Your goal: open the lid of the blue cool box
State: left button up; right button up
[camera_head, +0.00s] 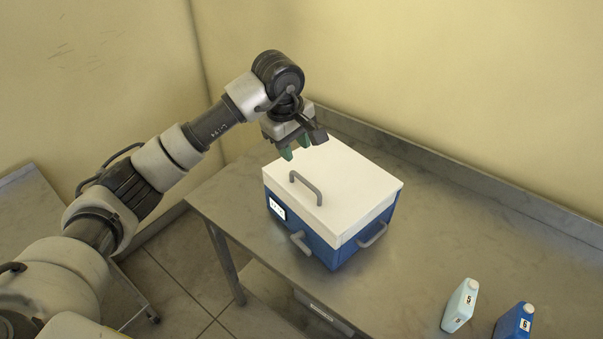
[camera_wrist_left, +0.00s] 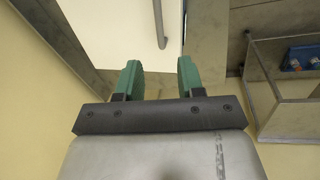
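The blue cool box (camera_head: 330,248) stands on the metal table, with its white lid (camera_head: 345,180) closed on top. A grey bar handle (camera_head: 305,187) is on the lid near the left edge. Grey handles also sit on the blue body. My left gripper (camera_head: 296,153) is above the far left part of the lid, apart from the lid handle, its green fingers pointing down. In the left wrist view the gripper (camera_wrist_left: 160,78) is open with nothing between the fingers. The white lid (camera_wrist_left: 120,30) and its handle (camera_wrist_left: 160,25) show beyond them. My right gripper is not in view.
A pale green bottle (camera_head: 460,305) and a blue bottle (camera_head: 513,322) stand on the metal table (camera_head: 440,225) at the lower right. A raised ledge and the wall run behind the box. The table between box and bottles is clear.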

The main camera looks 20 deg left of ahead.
aim_at(302, 179)
pick_arm(q)
jog(key=f+p, duration=0.1)
jog(key=f, duration=0.1)
jog(key=w+f+p, duration=0.1)
jog(key=f, duration=0.2)
jog(key=d+f+p, duration=0.1)
jog(key=f, duration=0.2)
jog(key=shift+w+f, duration=0.2)
jog(key=shift+f, duration=0.05)
jog(key=shift+w+d+f, duration=0.1)
jog(key=shift+w+f, duration=0.05)
jog(key=shift+f, duration=0.55)
grip_shut()
